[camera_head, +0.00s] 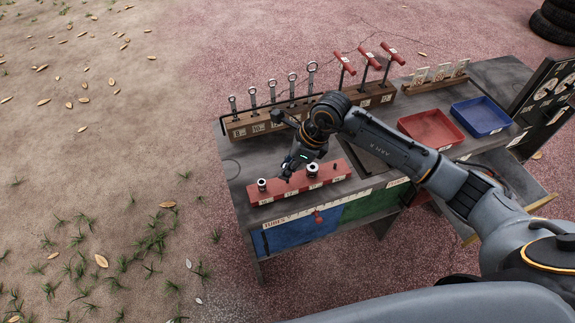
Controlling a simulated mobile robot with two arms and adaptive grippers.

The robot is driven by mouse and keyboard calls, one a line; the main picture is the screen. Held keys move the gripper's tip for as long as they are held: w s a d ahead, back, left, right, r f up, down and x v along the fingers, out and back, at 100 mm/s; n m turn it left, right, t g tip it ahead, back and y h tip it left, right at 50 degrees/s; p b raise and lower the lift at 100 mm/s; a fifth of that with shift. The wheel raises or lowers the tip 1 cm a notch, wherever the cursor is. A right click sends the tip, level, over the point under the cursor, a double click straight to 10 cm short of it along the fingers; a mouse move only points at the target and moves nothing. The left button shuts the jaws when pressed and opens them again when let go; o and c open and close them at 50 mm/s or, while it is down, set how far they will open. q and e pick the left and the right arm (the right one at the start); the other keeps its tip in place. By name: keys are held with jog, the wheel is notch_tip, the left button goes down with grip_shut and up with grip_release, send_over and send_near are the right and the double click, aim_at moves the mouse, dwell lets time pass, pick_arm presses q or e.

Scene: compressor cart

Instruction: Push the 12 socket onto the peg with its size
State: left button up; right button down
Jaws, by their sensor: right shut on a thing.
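A red peg rail (330,176) lies along the front of the cart top, with small white labels on its front face that are too small to read surely. One silver socket (262,185) stands at the rail's left end and a larger one (313,169) stands right of its middle. My right gripper (287,173) points down at the rail between these two sockets. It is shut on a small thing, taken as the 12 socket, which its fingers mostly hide. I cannot tell whether that socket is around its peg or above it. My left gripper is not in view.
Behind the rail, a wooden rack (262,123) holds several upright wrenches, with red T-handles (369,53) farther right. A red tray (431,129) and a blue tray (482,117) lie to the right. An open drawer (517,185) sticks out at the cart's front right.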

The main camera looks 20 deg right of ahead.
jog(key=shift+b, duration=0.5)
dwell(1.5)
jog(key=shift+f, duration=0.15)
jog(key=shift+f+b, duration=0.35)
jog(key=shift+b, duration=0.1)
jog(key=shift+f+b, duration=0.9)
jog(key=shift+f, duration=0.3)
jog(key=c, duration=1.1)
grip_release()
jog(key=shift+d+r, duration=0.1)
jog(key=shift+v, duration=3.9)
jog(key=shift+r, duration=0.1)
